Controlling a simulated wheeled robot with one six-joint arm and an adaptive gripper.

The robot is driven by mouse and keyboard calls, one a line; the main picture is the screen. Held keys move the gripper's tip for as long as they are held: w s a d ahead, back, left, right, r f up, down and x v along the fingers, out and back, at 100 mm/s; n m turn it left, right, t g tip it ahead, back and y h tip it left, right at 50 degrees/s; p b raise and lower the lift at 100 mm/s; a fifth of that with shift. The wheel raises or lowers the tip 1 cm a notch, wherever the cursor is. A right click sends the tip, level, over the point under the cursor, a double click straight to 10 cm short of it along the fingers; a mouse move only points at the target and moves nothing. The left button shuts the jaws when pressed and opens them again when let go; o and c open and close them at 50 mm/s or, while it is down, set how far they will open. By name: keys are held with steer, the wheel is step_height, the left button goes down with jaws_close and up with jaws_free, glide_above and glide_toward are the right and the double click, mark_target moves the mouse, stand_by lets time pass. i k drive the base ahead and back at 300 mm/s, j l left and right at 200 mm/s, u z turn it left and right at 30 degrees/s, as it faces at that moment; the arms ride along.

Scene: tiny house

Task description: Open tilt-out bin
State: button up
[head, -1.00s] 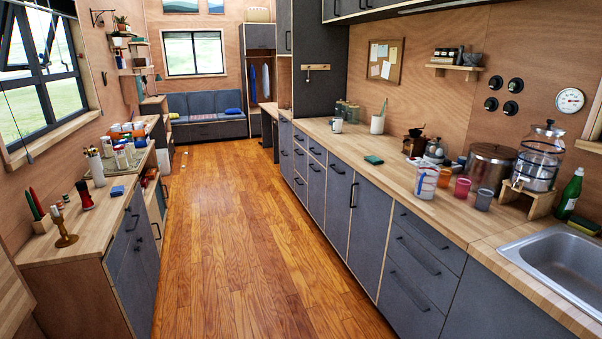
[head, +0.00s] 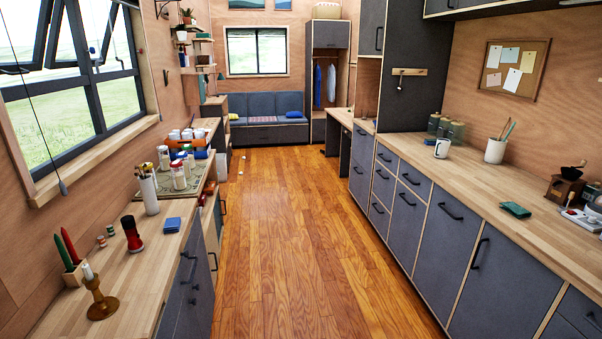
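My gripper is not in view. No front is clearly marked as the tilt-out bin, and I cannot tell for certain which one it is. On the right run, a tall grey front (head: 440,248) has a black bar handle (head: 451,212) along its top edge and looks closed. Beside it, nearer, a wide grey cabinet door (head: 503,290) has an upright black handle and is shut. Farther along are grey drawers (head: 413,182), all shut. On the left, a grey cabinet (head: 190,292) with black handles stands under the counter, seen at a steep angle.
The left counter (head: 135,270) holds a candlestick (head: 100,298), a red-and-black grinder (head: 131,233) and jars. The right counter (head: 465,172) holds a green cloth (head: 514,209) and mugs.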

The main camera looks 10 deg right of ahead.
mark_target(409, 213)
steer(key=i, duration=1.8)
steer(key=i+j+z, duration=0.1)
steer(key=i, duration=1.65)
steer(key=i+j+z, duration=0.2)
steer(key=i, duration=0.2)
steer(key=i+z, duration=0.15)
steer(key=i, duration=0.25)
steer(key=i+j+z, duration=0.2)
steer(key=i, duration=0.2)
